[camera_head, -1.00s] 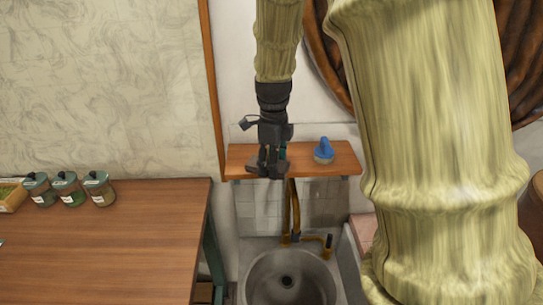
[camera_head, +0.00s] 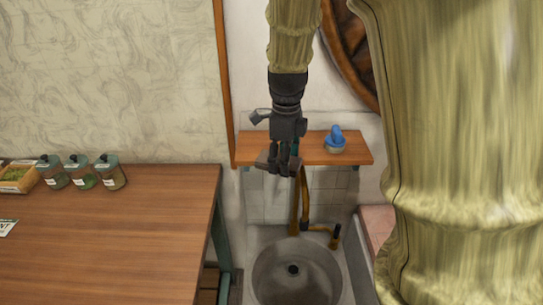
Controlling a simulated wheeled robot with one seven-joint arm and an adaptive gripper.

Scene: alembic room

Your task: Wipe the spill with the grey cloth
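My gripper (camera_head: 279,163) hangs down in front of the left part of a small wooden wall shelf (camera_head: 308,150), above the sink. Its dark fingers are small and overlap in this view, so I cannot tell how far apart they are or whether anything is between them. I cannot make out a grey cloth. No spill can be made out on the visible part of the wooden table (camera_head: 110,235).
A blue-topped item (camera_head: 335,139) stands on the shelf's right part. Below are a round sink basin (camera_head: 296,272) and a brass tap (camera_head: 320,230). Several lidded jars (camera_head: 82,172), a small crate (camera_head: 18,178) and a white label card (camera_head: 7,228) are on the table. My arm blocks the right side.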

